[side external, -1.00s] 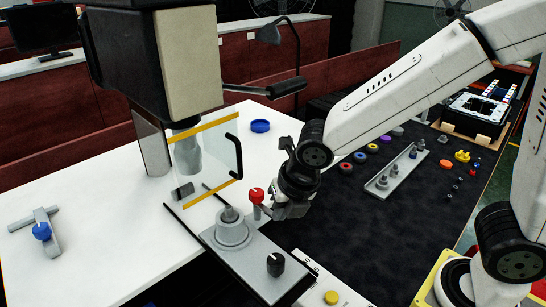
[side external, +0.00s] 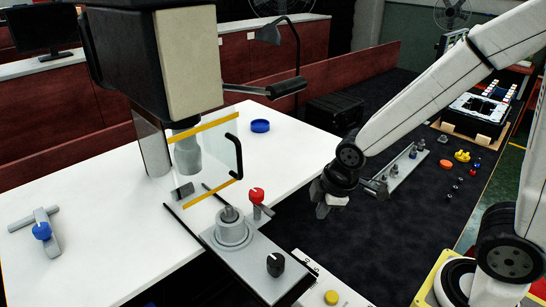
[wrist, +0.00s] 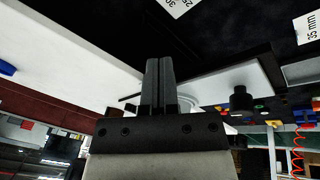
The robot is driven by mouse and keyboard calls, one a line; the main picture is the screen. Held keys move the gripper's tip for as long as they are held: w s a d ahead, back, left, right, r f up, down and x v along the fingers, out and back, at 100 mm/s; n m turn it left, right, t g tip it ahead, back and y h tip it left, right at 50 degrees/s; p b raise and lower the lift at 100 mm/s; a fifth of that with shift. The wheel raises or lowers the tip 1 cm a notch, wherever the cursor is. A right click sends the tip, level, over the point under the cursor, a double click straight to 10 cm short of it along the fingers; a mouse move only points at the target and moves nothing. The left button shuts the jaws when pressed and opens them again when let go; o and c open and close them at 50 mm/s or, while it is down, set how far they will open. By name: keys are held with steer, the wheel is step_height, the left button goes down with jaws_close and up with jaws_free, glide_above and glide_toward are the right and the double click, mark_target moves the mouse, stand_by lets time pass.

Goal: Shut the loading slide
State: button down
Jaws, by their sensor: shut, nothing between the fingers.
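The loading slide (side external: 250,267) is a flat grey plate in the lower middle of the side view. It sits out in front of the dark machine head (side external: 150,60), with two thin dark rails (side external: 183,222) running back from it. It carries a round stepped holder (side external: 232,234), a red-knobbed clamp (side external: 257,196) and a black knob (side external: 275,264). My gripper (side external: 322,211) is shut and empty, to the right of the slide and apart from it, above the dark mat. Its closed fingers (wrist: 158,66) partly hide a pale plate with a black knob (wrist: 240,99) in the wrist view.
A clear guard (side external: 210,160) with yellow strips and a black handle hangs at the machine. A grey rack (side external: 395,172) with several pegs lies beyond my gripper.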

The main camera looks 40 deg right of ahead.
steer(key=w+d+f+n+t, duration=0.2)
steer(key=w+d+f+t, duration=0.1)
steer(key=d+f, duration=0.45)
steer(key=s+a+r+n+t+y, duration=0.1)
steer(key=s+a+n+t+y, duration=0.5)
steer(key=n+y, duration=0.6)
steer(key=n, duration=0.3)
steer(key=shift+s+a+t+y, duration=0.3)
steer(key=shift+s+a+y, duration=0.05)
steer(key=shift+s+y, duration=0.05)
steer(key=shift+w+a+r, duration=0.1)
steer(key=shift+w, duration=0.05)
glide_toward(258, 239)
steer(key=shift+w+a, duration=0.75)
steer(key=shift+w, duration=0.5)
steer(key=shift+w+a, duration=0.1)
steer(key=shift+w, duration=2.05)
